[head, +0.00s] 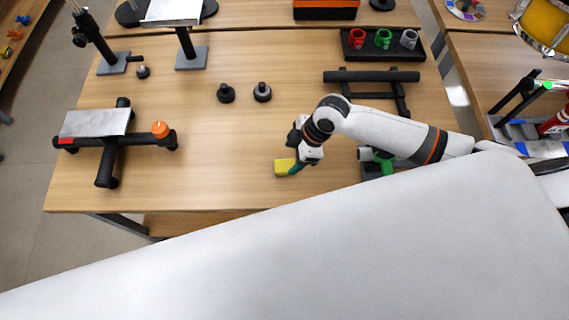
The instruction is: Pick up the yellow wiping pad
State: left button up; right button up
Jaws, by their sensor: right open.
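The yellow wiping pad (284,167) lies on the wooden table (215,150) near its front edge, with a green part showing at its right side. My right gripper (297,160) is at the right end of the pad, very close to it. It is open. The gripper covers part of the pad's right end, and I cannot tell whether the fingers touch it. My left gripper is not in view.
Two dark knobs (226,93) stand behind the pad. A black stand with a grey plate (95,123) and an orange knob (160,129) is at the left. A tray with cups (383,40) is at the back right. The table left of the pad is clear.

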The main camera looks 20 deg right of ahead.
aim_at(283, 166)
jog(key=shift+w+a+f, duration=0.1)
jog(key=shift+f, duration=0.25)
jog(key=shift+w+a+f, duration=0.1)
jog(key=shift+a+f, duration=0.05)
jog(key=shift+f, duration=0.1)
jog(key=p+x, duration=0.1)
jog(key=x, duration=0.3)
jog(key=shift+a+f+p, duration=0.1)
jog(key=shift+a+p, duration=0.05)
jog(key=shift+p, duration=0.15)
jog(key=shift+f, duration=0.3)
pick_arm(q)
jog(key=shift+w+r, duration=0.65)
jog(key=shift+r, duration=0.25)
pick_arm(e)
jog(key=c, duration=1.1)
